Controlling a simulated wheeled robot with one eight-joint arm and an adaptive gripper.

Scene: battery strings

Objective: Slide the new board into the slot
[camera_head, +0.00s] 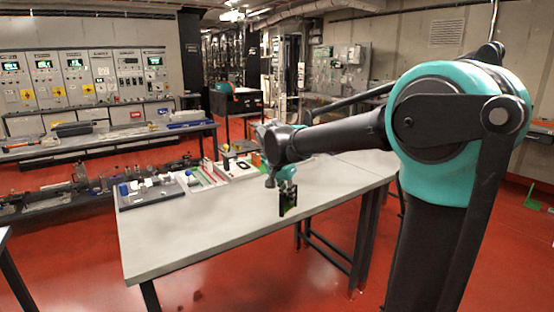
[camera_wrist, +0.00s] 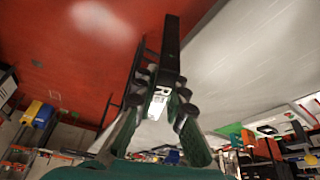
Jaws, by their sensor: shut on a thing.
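My gripper (camera_head: 286,184) is over the grey table (camera_head: 165,240) and shut on the new board (camera_head: 288,203), a small dark upright board with a green part. The board hangs below the fingers near the table's middle; I cannot tell whether it touches the tabletop. In the wrist view the board (camera_wrist: 170,45) is a narrow dark strip seen nearly edge-on, between the fingers of my gripper (camera_wrist: 160,95). I cannot make out the slot in either view; the small parts at the table's far side are too small to tell apart.
A tray of small parts (camera_head: 152,190) lies at the table's back left, with red, green and white pieces (camera_head: 207,172) beside it. The table's front is bare. A workbench (camera_head: 100,143) stands at left behind, and a black cabinet (camera_head: 237,101) farther back. Red floor surrounds the table.

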